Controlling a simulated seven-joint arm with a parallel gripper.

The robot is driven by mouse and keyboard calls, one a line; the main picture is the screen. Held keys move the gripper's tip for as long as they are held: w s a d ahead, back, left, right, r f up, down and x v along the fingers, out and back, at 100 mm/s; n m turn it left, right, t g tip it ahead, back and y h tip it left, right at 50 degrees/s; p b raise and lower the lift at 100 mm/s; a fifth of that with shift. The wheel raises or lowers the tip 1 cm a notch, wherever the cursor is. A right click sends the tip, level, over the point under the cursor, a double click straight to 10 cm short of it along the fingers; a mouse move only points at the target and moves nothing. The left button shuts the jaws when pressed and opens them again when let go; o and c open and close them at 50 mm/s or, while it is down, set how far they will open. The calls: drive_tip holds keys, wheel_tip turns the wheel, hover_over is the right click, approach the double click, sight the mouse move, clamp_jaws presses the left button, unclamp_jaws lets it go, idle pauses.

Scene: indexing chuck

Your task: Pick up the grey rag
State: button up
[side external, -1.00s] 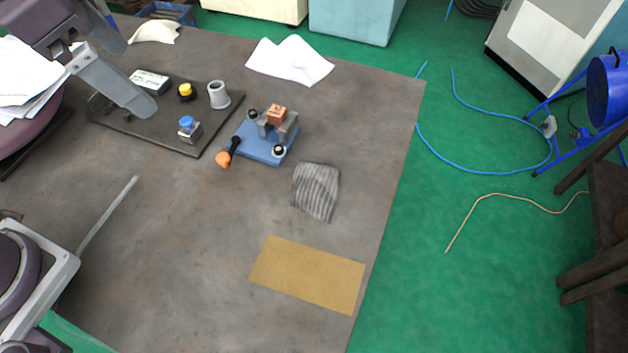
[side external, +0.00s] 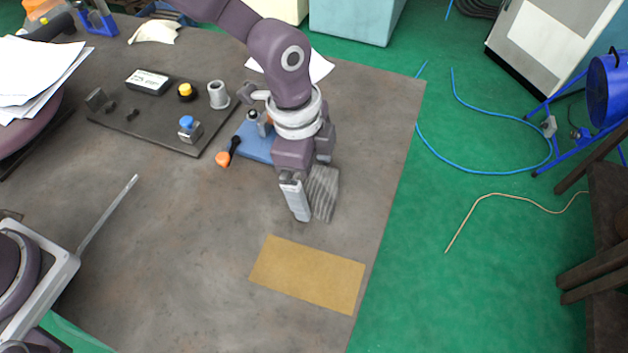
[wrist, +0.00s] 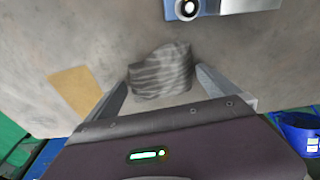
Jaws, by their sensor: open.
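The grey rag (side external: 323,193) is a striped, crumpled cloth on the grey table. In the wrist view the rag (wrist: 161,72) lies between and just beyond my two fingertips. My gripper (side external: 312,208) is over the rag in the side view, pointing down, with one finger on the left side of the rag. Whether the fingertips touch the table cannot be told.
A tan sheet (side external: 308,275) lies in front of the rag. A blue fixture (side external: 258,141) and an orange-handled tool (side external: 228,152) are behind and left. A dark plate (side external: 150,118) holds several parts.

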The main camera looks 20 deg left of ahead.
sight(313, 179)
drive_tip(key=c, duration=1.5)
drive_tip(key=shift+o, duration=0.2)
wheel_tip(313, 179, up, 10)
